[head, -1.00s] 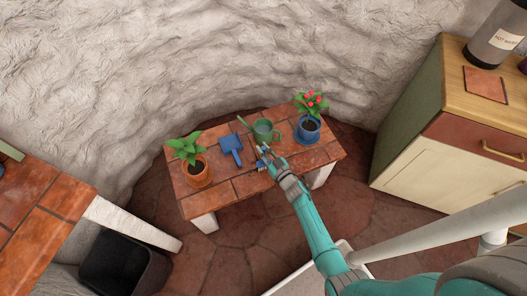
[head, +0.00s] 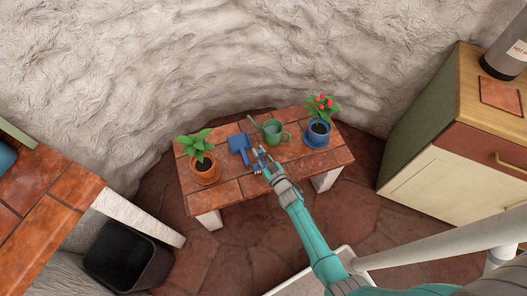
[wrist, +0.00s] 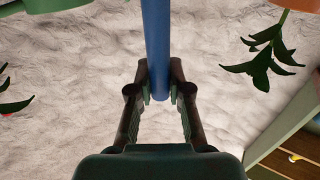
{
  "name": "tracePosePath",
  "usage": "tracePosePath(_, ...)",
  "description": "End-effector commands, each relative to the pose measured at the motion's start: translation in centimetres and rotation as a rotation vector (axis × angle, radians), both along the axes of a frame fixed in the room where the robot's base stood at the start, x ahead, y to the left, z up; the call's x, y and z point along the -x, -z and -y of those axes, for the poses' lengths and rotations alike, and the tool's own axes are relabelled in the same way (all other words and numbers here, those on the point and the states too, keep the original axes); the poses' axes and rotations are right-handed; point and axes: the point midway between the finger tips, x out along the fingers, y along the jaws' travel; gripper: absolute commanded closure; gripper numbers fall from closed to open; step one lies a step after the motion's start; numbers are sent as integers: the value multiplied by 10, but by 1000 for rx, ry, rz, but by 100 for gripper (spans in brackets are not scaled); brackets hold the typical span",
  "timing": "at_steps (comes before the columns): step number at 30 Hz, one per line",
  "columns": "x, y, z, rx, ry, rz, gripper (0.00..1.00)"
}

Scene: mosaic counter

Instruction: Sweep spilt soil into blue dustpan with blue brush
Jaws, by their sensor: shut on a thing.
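The blue dustpan (head: 239,144) lies on the small tiled table, near its middle. My gripper (head: 262,158) is over the table just right of the dustpan, shut on the handle of the blue brush (head: 256,169). In the wrist view the blue handle (wrist: 157,50) stands between both fingers of my gripper (wrist: 158,92). The brush head is low over the tiles at the right of the dustpan; I cannot tell if it touches them. I cannot make out the spilt soil; the brush and gripper hide part of the tabletop.
A green watering can (head: 273,133) stands behind my gripper. A leafy plant in an orange pot (head: 206,174) is at the left, a red-flowered plant in a blue pot (head: 317,136) at the right. The front table tiles (head: 262,188) are clear. A black bin (head: 125,257) stands lower left.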

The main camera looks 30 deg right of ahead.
Motion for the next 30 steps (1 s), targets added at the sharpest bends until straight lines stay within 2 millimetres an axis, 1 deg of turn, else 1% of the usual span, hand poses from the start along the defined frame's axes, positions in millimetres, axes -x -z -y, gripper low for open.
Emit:
tracePosePath(1,-1,0,-5,-1,-3,0,100)
tracePosePath(6,-3,0,-17,0,-3,1,100)
tracePosePath(14,-4,1,-24,-1,-1,1,100)
tracePosePath(24,-8,1,-49,-1,-3,0,100)
tracePosePath(30,-9,1,-55,0,-1,0,100)
